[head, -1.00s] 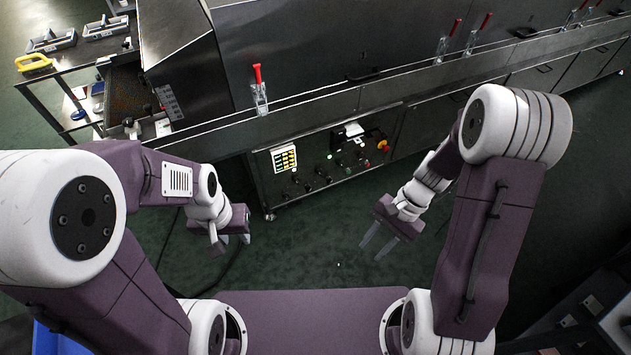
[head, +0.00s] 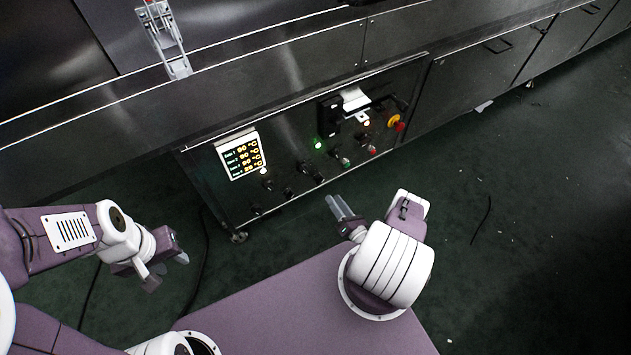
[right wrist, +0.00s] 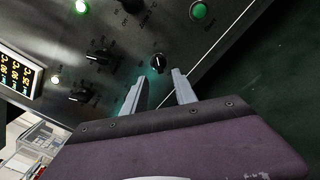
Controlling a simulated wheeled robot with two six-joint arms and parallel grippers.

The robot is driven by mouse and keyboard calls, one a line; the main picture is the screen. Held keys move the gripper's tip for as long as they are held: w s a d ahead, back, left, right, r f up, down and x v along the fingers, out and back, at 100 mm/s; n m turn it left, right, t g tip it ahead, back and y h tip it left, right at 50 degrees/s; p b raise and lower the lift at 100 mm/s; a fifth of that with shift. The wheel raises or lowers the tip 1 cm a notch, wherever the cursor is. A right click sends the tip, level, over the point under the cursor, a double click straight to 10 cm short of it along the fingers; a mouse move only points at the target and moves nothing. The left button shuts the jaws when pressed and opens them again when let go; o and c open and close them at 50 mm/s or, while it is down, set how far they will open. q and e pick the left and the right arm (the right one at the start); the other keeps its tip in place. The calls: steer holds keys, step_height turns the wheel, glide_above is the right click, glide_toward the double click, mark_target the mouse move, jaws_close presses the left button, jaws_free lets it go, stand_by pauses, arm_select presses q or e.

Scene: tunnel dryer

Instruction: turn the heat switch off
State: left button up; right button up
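The control panel (head: 330,140) is low on the machine front and carries several black rotary switches. I cannot read which one is the heat switch. In the right wrist view, a black knob (right wrist: 158,63) with a light pointer mark lies just beyond and between my right fingertips. Other black knobs, (right wrist: 99,55) and (right wrist: 82,95), are to its left. My right gripper (head: 340,207) is in front of the panel; in its wrist view (right wrist: 160,85) the fingers are apart with nothing between them. My left gripper (head: 168,270) is low at left, away from the panel, fingers apart and empty.
A lit temperature display (head: 242,155) is at the panel's left. A green light (head: 318,145) glows mid-panel; a red-and-yellow button (head: 396,122) is at its right. A clamp (head: 165,40) is on the ledge above. The floor right of my right arm is mostly clear.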

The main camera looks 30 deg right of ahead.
mark_target(321, 183)
steer(key=w+b, duration=0.1)
steer(key=w, duration=0.1)
steer(key=w+b, duration=0.1)
steer(key=w, duration=0.2)
steer(key=w+b, duration=0.1)
steer(key=w, duration=0.2)
steer(key=shift+w+a+f+b, duration=0.1)
steer(key=shift+a+b, duration=0.2)
steer(key=shift+a, duration=0.1)
steer(key=shift+w, duration=0.3)
jaws_close()
